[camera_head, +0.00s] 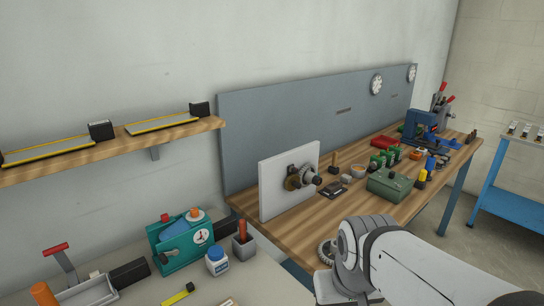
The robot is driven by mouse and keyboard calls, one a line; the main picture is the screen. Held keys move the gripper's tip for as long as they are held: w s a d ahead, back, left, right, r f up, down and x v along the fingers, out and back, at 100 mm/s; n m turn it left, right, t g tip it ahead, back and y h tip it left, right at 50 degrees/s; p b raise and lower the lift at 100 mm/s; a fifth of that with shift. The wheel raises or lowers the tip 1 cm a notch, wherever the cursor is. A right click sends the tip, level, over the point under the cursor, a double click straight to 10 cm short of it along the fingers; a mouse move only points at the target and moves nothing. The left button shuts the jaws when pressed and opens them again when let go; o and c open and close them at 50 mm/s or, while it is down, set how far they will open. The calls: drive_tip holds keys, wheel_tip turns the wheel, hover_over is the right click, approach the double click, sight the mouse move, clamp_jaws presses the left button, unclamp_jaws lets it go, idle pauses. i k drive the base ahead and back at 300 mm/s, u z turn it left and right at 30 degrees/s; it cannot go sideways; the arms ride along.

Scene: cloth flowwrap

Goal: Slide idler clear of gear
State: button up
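A white upright panel (276,194) stands on the wooden bench and carries a gear assembly. A larger grey toothed gear (303,170) with a dark protruding hub is on its right side. My gripper's fingers are not visible.
The wooden bench (404,199) holds a green box (390,186), a red tray (408,153) and a blue vise-like tool (421,122). A teal device with a dial (180,242) stands on the lower-left surface. A blue trolley (505,207) is at right.

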sight(292, 182)
drive_tip(key=u, duration=1.85)
drive_tip(key=k, duration=1)
drive_tip(key=z, duration=1.7)
drive_tip(key=i, duration=1)
drive_tip(key=z, duration=0.1)
